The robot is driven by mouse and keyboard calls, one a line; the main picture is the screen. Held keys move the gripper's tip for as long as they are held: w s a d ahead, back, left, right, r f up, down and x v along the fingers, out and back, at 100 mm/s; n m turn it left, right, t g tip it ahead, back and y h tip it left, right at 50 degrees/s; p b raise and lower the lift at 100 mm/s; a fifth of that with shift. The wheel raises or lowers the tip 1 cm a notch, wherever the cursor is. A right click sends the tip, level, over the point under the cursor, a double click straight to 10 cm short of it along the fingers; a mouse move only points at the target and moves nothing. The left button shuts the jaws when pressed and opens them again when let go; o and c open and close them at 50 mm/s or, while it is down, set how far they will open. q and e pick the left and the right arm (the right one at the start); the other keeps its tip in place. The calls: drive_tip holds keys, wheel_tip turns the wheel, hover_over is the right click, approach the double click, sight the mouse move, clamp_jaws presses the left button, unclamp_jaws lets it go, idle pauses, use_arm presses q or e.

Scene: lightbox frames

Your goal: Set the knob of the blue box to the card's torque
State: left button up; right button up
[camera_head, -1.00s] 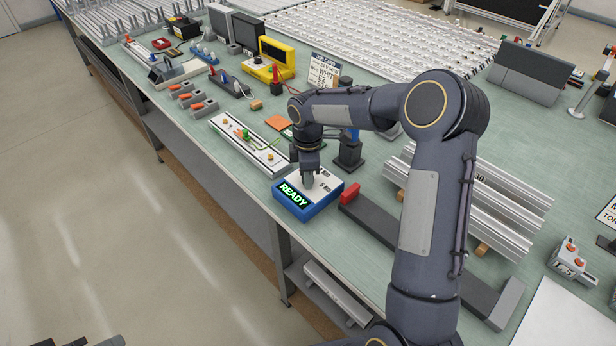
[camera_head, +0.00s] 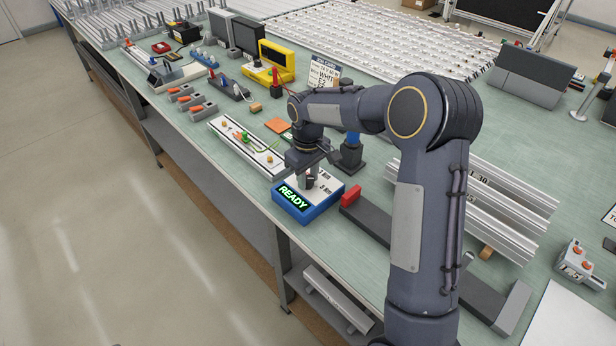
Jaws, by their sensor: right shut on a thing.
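The blue box (camera_head: 322,206) sits near the bench's front edge, with a pale top and a lit green "READY" display (camera_head: 293,197) on its front. My right gripper (camera_head: 308,182) points down at the box top and is shut on the knob, which its fingers hide. The knob's setting and scale cannot be read. A card (camera_head: 611,216) is cut off at the right edge, with only the start of its print showing. A card on a stand (camera_head: 323,73) behind the arm bears print, partly hidden and mostly too small to read. My left gripper is out of view.
A dark bar with a red end block (camera_head: 351,195) lies just right of the box. A tray with wires (camera_head: 228,128) lies to its left. Silver rails (camera_head: 500,205) lie behind my arm. A small two-knob box (camera_head: 570,263) stands at the right.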

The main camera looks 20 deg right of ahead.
sight(308, 179)
drive_tip(key=shift+m, duration=0.6)
drive_tip(key=o, duration=1)
drive_tip(key=shift+c, duration=0.2)
drive_tip(key=shift+r, duration=0.15)
wheel_tip(308, 179, up, 8)
drive_tip(key=shift+f, duration=0.2)
